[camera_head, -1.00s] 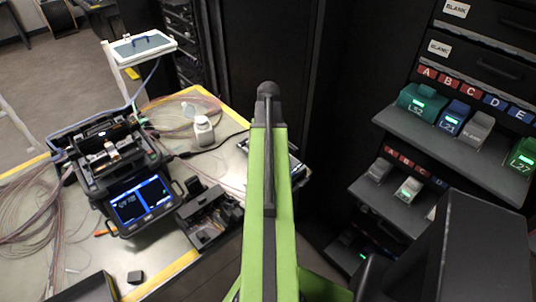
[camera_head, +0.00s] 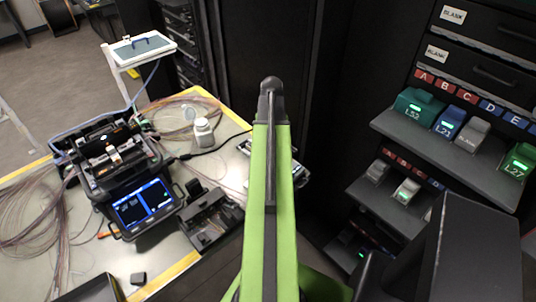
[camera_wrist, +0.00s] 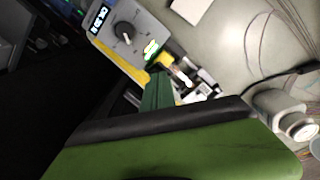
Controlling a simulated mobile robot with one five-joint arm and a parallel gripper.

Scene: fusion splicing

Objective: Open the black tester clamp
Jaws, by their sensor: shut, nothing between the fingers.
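In the wrist view the tester (camera_wrist: 124,33) is a grey box with a round dial, a lit display and yellow edges. Black and pale parts (camera_wrist: 205,92) sit at its lower right end. I cannot tell which of them is the black clamp, or whether it is open. My gripper (camera_wrist: 158,77) appears as a narrow dark green piece over that end, shut and empty. Contact is unclear. A broad green part of mine with a black edge covers the lower picture. In the head view my arm hides most of the tester, and the gripper is hidden.
A splicer with a blue screen (camera_head: 143,203) and an open black case (camera_head: 210,217) stand on the table's left. A white bottle (camera_head: 203,132) is near the tester, and also shows in the wrist view (camera_wrist: 285,115). Loose fibres lie left. Drawers and shelves (camera_head: 440,137) stand right.

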